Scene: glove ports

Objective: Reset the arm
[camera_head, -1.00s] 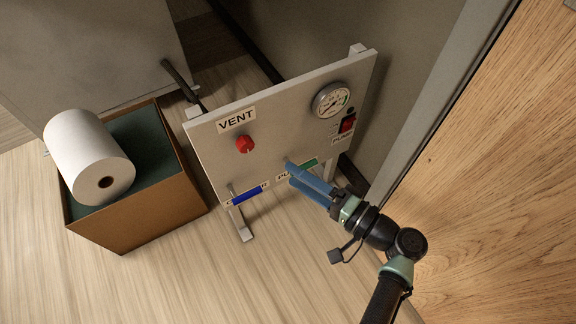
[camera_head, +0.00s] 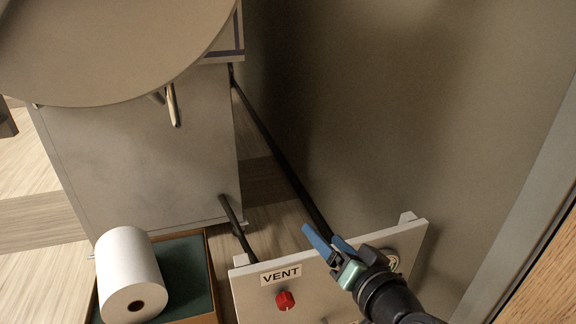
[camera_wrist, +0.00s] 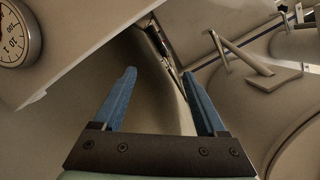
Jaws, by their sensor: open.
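My gripper (camera_head: 326,243) has two blue fingers and is in front of the upper part of the white control panel (camera_head: 255,292) in the head view. In the wrist view my gripper (camera_wrist: 162,80) shows its fingers spread apart with nothing between them. The panel carries a VENT label (camera_head: 281,275) and a red knob (camera_head: 285,300). Its gauge is mostly hidden behind my gripper in the head view, but the gauge (camera_wrist: 14,36) shows at the left edge of the wrist view. The lower part of the panel is out of frame.
A large grey cabinet (camera_head: 140,150) with a round top (camera_head: 110,40) stands behind. A dark hose (camera_head: 275,150) runs along the wall (camera_head: 400,110). A wooden surface (camera_head: 545,275) is at right.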

